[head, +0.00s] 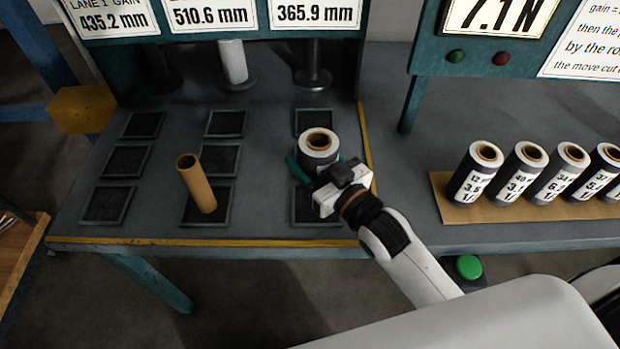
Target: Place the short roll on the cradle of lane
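At the back, the right post (313,70) is bare and the centre post (233,62) carries a white cylinder. No part is clearly identifiable as a cradle. My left gripper is not in view.
A brown cardboard tube (197,185) stands on the front centre square. A yellow block (84,108) is at the left edge. The left column's squares (107,205) are empty.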

